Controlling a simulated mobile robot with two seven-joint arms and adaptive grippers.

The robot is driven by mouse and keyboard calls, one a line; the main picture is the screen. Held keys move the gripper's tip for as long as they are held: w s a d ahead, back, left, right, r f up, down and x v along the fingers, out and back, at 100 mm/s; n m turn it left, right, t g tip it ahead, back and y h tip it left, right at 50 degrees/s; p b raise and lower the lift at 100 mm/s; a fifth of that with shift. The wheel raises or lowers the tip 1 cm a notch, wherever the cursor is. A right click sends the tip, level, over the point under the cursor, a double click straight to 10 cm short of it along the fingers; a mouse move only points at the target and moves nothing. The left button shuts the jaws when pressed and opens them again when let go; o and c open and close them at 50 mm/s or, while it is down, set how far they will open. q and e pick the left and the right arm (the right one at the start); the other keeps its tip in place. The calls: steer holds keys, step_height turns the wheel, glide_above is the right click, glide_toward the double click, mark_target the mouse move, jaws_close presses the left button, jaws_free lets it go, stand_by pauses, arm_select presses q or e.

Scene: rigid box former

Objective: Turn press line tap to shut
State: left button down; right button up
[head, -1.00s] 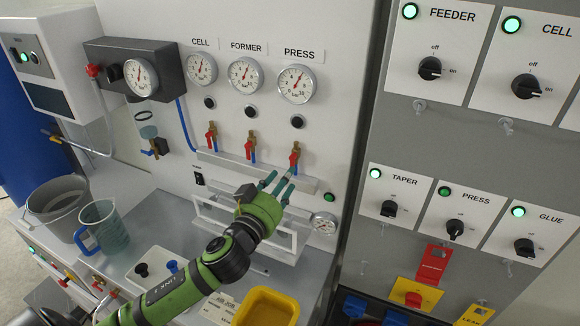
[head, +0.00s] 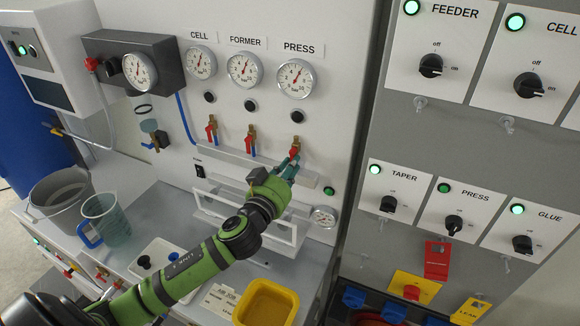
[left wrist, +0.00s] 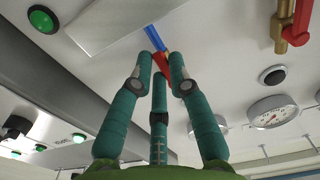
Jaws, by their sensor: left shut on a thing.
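The press line tap (head: 295,148) is below the PRESS gauge (head: 297,78) on the white panel, with a red handle and a brass body. My left gripper (head: 291,163) is at this tap with its fingers shut on the red handle. In the left wrist view the fingertips (left wrist: 160,70) close around the red handle (left wrist: 163,64), with a blue part (left wrist: 154,37) just beyond. The fingers hide part of the tap, so its exact angle is hard to tell. My right gripper is in neither view.
The former tap (head: 251,140) and cell tap (head: 211,129) stand to the left, handles roughly upright. A ledge (head: 240,165) runs below the taps. A yellow tray (head: 267,301), a blue-handled jug (head: 105,220) and a grey bucket (head: 60,190) are on the counter.

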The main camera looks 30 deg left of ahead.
mark_target(288, 144)
arm_select(q)
steer(key=a+m, duration=0.1)
steer(key=m, duration=0.3)
steer(key=a+r+m+p, duration=0.1)
steer(key=m, duration=0.8)
steer(key=shift+s+a+r+m+p, duration=0.1)
steer(key=shift+a+r+m+p, duration=0.2)
steer(key=shift+a+p, duration=0.1)
steer(key=shift+a+r+m, duration=0.1)
steer(key=shift+r+m, duration=0.1)
steer(key=shift+m, duration=0.85)
steer(key=shift+a+r+m, duration=0.1)
steer(key=shift+r+m, duration=0.05)
steer(key=shift+m, duration=0.9)
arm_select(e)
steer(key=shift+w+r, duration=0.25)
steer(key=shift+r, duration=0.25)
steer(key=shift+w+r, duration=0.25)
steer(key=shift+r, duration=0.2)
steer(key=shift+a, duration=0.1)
arm_select(q)
steer(key=c, duration=1.2)
jaws_free()
steer(key=shift+s, duration=0.1)
